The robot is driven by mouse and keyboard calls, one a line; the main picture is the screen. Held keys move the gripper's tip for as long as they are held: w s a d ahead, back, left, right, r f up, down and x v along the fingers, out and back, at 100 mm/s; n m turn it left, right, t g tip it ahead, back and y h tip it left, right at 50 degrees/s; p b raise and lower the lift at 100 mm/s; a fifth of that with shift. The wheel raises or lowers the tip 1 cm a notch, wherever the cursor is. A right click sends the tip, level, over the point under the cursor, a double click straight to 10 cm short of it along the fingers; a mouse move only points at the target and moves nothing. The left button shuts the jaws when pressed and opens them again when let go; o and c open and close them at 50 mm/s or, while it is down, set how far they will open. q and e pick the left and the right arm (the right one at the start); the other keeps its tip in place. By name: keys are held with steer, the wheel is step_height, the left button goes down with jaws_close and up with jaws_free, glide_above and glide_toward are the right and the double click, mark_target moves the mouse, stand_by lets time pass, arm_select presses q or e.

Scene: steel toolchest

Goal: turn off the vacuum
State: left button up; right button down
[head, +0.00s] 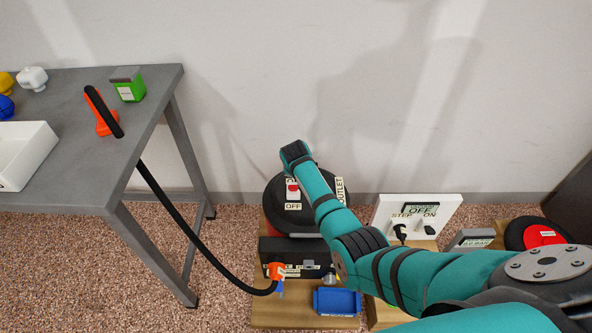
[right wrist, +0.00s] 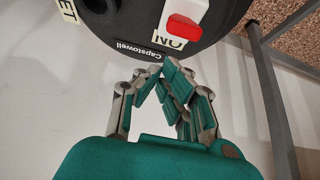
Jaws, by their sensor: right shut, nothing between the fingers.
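The vacuum is a black round drum (head: 270,205) on a wooden board, with a black hose. On its lid is a red switch (head: 293,187) on a white plate, with an OFF label (head: 293,206) on the near side. In the right wrist view the red switch (right wrist: 184,28) is at the top, beside an ON label (right wrist: 170,42). I cannot tell which way the switch is set. My right gripper (right wrist: 168,72) is shut and empty, its fingertips by the lid's edge on the ON side, apart from the switch. The head view hides its fingers behind my arm. My left gripper is not in view.
A grey steel table (head: 90,165) stands at the left with a white tray (head: 25,155) and a green box (head: 128,88). The hose (head: 185,220) runs down from it. A white outlet panel (head: 448,207) stands right of the vacuum. A blue tray (head: 338,302) lies in front.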

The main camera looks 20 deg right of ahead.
steer(key=shift+s+a+r, duration=0.15)
steer(key=shift+s+r, duration=0.1)
steer(key=shift+r, duration=0.3)
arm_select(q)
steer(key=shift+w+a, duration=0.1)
arm_select(e)
steer(key=v, duration=1)
steer(key=shift+s+r, duration=0.2)
steer(key=shift+r, duration=0.1)
steer(key=shift+a, duration=0.1)
